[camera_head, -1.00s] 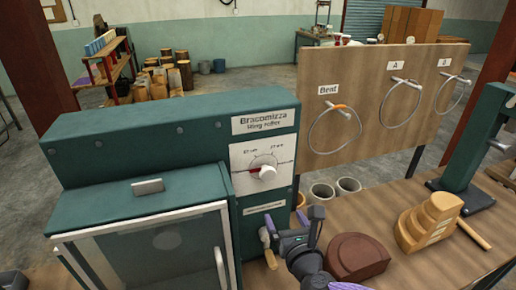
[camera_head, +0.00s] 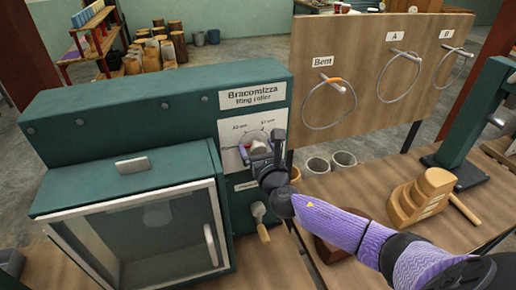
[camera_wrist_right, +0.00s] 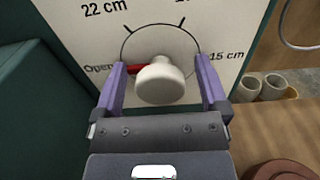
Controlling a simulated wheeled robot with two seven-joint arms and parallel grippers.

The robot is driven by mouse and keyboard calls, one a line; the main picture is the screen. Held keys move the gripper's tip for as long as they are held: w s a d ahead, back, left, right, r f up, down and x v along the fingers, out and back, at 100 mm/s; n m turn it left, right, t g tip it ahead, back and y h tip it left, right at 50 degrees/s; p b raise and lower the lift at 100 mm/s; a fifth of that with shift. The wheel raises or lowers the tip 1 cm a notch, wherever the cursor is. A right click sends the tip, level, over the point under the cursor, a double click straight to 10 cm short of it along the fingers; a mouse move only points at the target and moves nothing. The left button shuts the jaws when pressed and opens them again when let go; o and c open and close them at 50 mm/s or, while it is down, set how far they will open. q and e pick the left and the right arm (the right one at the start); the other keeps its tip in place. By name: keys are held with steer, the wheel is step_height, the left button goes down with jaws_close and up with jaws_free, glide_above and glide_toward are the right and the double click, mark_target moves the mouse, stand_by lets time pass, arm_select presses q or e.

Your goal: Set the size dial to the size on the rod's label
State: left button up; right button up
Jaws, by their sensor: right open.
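The size dial is a white knob (camera_wrist_right: 160,82) on a pale scale plate (camera_wrist_right: 215,25). In the right wrist view its red pointer (camera_wrist_right: 134,69) points left, toward the mark "Open". The scale also reads "22 cm" at upper left and "15 cm" at right; another mark at the top right is cut off. My right gripper (camera_wrist_right: 160,68) is open, with one finger on each side of the knob and a gap visible around it. In the head view the right gripper (camera_head: 262,150) partly covers the dial. I make out no labelled rod. My left gripper is not in view.
The green ring roller (camera_head: 130,120) has a glass-fronted door (camera_head: 150,245) and a wooden-handled crank (camera_head: 262,225) below the dial. A board (camera_head: 375,75) with hanging rings stands right.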

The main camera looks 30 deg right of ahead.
steer(key=c, duration=1.3)
steer(key=shift+o, duration=0.2)
steer(key=m+b, duration=0.1)
steer(key=m, duration=0.4)
steer(key=shift+f+m, duration=0.1)
steer(key=shift+m, duration=0.3)
steer(key=m+b, duration=0.1)
steer(key=m, duration=0.5)
steer(key=shift+d, duration=0.15)
steer(key=m, duration=0.5)
steer(key=shift+f+m+b, duration=0.1)
steer(key=shift+m+b, duration=0.25)
steer(key=shift+m, duration=0.05)
steer(key=m, duration=0.5)
steer(key=shift+f+m+p, duration=0.15)
steer(key=shift+m+p, duration=0.15)
steer(key=shift+m, duration=0.4)
